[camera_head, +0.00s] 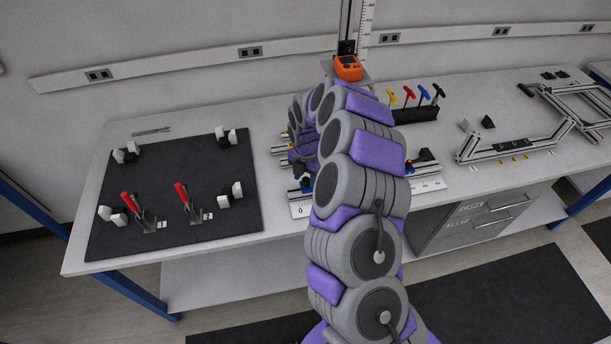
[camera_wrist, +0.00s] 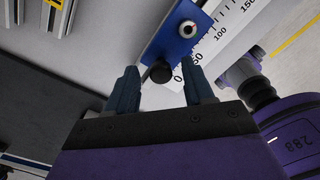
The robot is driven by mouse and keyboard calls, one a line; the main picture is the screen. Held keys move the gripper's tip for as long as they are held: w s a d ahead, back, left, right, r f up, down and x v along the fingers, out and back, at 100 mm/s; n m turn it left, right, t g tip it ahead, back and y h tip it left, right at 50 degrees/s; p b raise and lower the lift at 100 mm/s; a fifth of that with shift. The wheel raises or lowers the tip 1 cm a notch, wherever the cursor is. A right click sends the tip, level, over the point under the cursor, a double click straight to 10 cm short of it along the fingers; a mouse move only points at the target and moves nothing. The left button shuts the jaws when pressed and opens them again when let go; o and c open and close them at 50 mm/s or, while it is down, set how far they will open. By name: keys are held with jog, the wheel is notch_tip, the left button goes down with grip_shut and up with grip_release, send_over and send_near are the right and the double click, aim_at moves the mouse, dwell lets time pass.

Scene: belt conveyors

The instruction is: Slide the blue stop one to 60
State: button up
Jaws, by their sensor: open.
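The blue stop (camera_wrist: 178,48) is a blue block on a rail beside a white scale (camera_wrist: 228,35) marked 0, 50, 100 and 150. It carries a round silver fastener and a black knob (camera_wrist: 161,72). It lies beside the low end of the scale, near 0 to 50; I cannot read its exact setting. My gripper (camera_wrist: 160,82) is open, with its two dark fingers either side of the black knob's line and the knob just beyond the tips. I see no contact. In the head view the blue stop (camera_head: 306,185) shows small at the left end of the scale (camera_head: 299,209), beside my arm.
My arm hides the middle of the rail fixture. A dark mat (camera_head: 180,215) with two red-handled clamps lies left. A holder (camera_head: 415,114) with coloured handles and an orange device (camera_head: 348,68) stand behind. Aluminium frames (camera_head: 510,145) lie right.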

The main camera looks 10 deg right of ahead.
aim_at(306, 178)
notch_tip(306, 178, up, 17)
jog(key=p, duration=0.1)
jog(key=shift+r, duration=0.15)
dwell(0.4)
dwell(0.4)
